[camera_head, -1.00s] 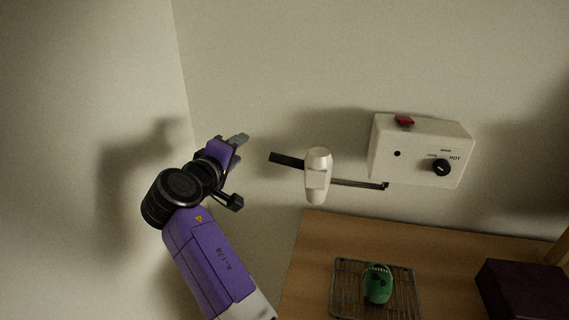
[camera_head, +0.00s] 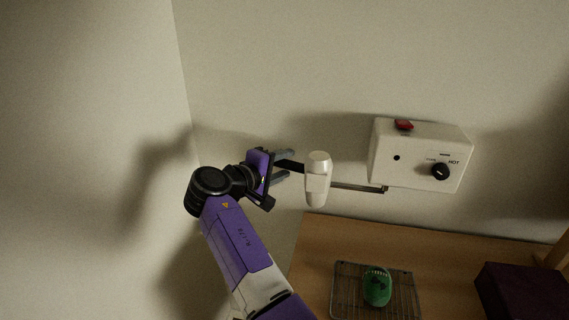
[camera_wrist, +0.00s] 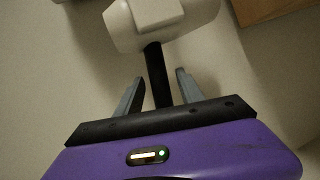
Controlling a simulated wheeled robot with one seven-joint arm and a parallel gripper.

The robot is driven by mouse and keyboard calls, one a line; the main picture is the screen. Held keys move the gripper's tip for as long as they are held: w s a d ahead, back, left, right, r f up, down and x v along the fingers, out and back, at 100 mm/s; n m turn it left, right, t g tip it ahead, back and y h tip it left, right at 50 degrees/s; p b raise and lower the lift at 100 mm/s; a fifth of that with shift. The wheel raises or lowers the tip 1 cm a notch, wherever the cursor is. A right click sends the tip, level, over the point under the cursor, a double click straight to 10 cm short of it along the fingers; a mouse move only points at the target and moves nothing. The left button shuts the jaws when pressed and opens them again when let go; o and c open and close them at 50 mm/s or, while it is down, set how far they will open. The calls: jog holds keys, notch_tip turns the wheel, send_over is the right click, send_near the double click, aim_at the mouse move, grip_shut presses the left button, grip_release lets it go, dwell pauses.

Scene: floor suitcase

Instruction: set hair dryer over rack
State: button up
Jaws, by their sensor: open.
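The white hair dryer (camera_head: 317,180) hangs on an arm in front of the wall, with its black handle (camera_head: 290,165) pointing left. It also shows at the top of the wrist view (camera_wrist: 160,20), with the handle (camera_wrist: 157,77) running down between my fingers. My gripper (camera_head: 284,166) is open, its two grey fingers on either side of the handle and apart from it in the wrist view. The wire rack (camera_head: 345,296) lies on the wooden surface below and to the right. A green object (camera_head: 377,287) is on the rack.
A white wall box (camera_head: 420,155) with a black knob and a red switch is right of the dryer, joined by a dark bar (camera_head: 356,187). A dark purple box (camera_head: 525,292) stands at the right of the wooden surface (camera_head: 440,255).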

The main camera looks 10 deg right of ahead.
jog(key=shift+w+d+f, duration=0.1)
jog(key=shift+w+d, duration=0.1)
grip_shut()
dwell(1.4)
